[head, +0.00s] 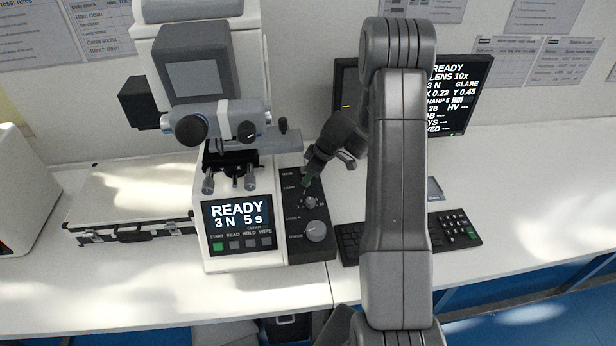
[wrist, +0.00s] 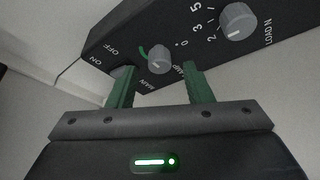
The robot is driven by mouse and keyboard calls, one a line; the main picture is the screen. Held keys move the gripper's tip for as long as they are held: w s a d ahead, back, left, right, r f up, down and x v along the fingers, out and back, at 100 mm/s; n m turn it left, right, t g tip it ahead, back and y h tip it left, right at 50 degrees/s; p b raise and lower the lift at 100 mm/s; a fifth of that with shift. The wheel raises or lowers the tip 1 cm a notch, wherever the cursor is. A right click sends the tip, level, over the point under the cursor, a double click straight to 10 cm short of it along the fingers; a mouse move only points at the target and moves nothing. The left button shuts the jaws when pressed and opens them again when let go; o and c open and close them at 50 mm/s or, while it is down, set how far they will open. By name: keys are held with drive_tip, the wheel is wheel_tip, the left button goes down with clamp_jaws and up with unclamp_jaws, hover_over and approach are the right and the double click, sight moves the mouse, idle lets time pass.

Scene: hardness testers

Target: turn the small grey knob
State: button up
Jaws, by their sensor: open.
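The small grey knob (wrist: 160,60) sits on the sloping black control panel (wrist: 120,43), beside a short green arc mark. In the wrist view it appears between the two green fingers of my gripper (wrist: 160,74), with a gap on each side. My gripper is open and empty; I cannot tell whether the fingertips reach down around the knob. In the head view my gripper (head: 307,181) is at the upper part of the panel (head: 290,215) and hides the small knob.
A larger grey load knob (wrist: 237,20) is close on the right in the wrist view. The biggest knob (head: 316,231) is lower on the panel. The tester's screen (head: 238,215) reads READY, 3 N, 5 s. A keyboard (head: 455,228) and monitor (head: 466,95) stand right; a case (head: 130,205) lies left.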

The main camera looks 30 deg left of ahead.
drive_tip(key=shift+x, duration=1.1)
drive_tip(key=c, duration=1)
